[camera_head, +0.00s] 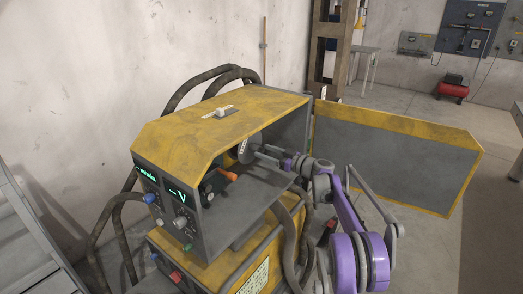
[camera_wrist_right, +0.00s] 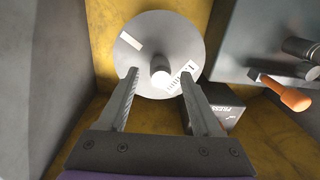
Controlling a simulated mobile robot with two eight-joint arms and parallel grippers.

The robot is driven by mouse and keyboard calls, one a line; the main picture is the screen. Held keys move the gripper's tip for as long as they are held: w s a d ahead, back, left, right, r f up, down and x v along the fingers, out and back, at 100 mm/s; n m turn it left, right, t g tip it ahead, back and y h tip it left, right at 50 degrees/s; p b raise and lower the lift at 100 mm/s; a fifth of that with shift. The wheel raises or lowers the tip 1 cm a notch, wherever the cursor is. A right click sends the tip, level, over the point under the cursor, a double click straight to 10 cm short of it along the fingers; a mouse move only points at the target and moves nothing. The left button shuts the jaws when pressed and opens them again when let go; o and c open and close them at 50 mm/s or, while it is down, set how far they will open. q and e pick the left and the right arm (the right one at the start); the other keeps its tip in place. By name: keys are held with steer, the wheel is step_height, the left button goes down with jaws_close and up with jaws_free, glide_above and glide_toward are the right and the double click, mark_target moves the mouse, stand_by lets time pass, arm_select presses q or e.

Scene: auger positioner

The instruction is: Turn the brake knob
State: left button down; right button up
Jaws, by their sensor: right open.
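A grey round disc (camera_wrist_right: 150,30) with two white labels fills the top middle of the right wrist view. A small pale round knob (camera_wrist_right: 160,72), which looks like the brake knob, sticks out at its centre. In the head view the disc (camera_head: 243,152) sits inside the open yellow and grey machine, and the knob cannot be made out there. My right gripper (camera_wrist_right: 156,80) is open, with one finger on each side of the knob and no contact visible. In the head view my right gripper (camera_head: 262,152) reaches into the machine from the right. My left gripper is not in view.
The machine's yellow top (camera_head: 195,125) overhangs the opening. An orange-tipped lever (camera_wrist_right: 288,95) is right of the disc, and a dark box (camera_wrist_right: 225,103) lies below right. The machine's open door (camera_head: 390,160) stands behind my right arm. Hoses hang at the front and left.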

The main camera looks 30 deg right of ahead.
steer(key=shift+x, duration=1)
steer(key=shift+c, duration=0.2)
jaws_close()
